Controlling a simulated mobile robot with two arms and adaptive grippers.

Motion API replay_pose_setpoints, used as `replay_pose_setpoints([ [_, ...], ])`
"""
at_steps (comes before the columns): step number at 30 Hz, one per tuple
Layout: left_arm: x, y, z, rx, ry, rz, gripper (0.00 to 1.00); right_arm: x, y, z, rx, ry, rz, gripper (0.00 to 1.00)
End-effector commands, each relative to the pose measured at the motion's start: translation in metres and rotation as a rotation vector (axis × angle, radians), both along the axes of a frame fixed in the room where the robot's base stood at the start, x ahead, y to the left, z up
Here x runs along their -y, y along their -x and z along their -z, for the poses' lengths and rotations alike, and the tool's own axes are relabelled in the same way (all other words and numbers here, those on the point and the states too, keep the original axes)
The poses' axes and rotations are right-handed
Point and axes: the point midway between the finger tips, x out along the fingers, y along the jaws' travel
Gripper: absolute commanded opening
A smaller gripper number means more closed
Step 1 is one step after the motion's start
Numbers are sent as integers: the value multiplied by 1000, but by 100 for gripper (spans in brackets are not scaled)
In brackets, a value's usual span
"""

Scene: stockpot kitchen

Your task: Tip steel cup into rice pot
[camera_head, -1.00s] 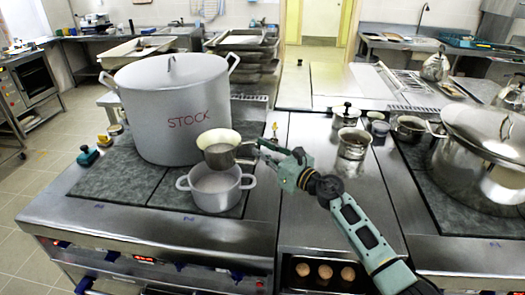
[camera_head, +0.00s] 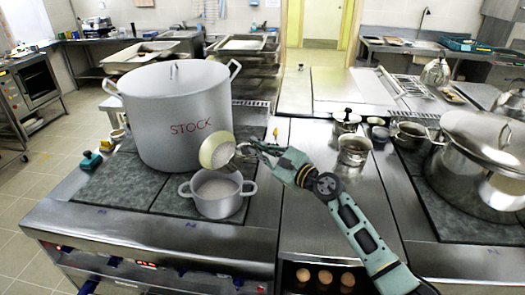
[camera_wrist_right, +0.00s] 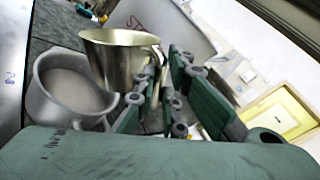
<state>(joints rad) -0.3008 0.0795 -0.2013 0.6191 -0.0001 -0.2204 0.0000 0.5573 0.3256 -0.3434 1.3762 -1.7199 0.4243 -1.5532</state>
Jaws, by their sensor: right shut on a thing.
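The steel cup (camera_head: 224,155) is tilted to the left above the small two-handled rice pot (camera_head: 218,203). The cup also shows in the wrist view (camera_wrist_right: 118,62), with its handle toward my fingers. My right gripper (camera_head: 245,149) is shut on the cup's handle and holds it clear of the pot; its fingers fill the middle of the wrist view (camera_wrist_right: 158,82). The pot stands upright on the dark cooktop, and it shows at the left of the wrist view (camera_wrist_right: 42,103) with pale contents. My left gripper is not in view.
The large stockpot (camera_head: 180,128) marked STOCK stands close behind the rice pot. A teal object (camera_head: 91,160) lies left of it. Small metal pots (camera_head: 354,152) stand to the right of my arm, and a big lidded pot (camera_head: 475,180) is at the far right.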

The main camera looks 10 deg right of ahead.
Motion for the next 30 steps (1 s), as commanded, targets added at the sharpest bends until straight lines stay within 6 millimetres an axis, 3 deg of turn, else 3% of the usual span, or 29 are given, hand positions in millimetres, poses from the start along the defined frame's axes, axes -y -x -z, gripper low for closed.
replay_pose_setpoints([
  [1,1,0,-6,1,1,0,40,-3,1,-10,30,32,1,0],
  [6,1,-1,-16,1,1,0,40,-11,7,-22,116,161,2,0],
  [30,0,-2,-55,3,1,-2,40,-68,44,-26,447,668,3,0],
])
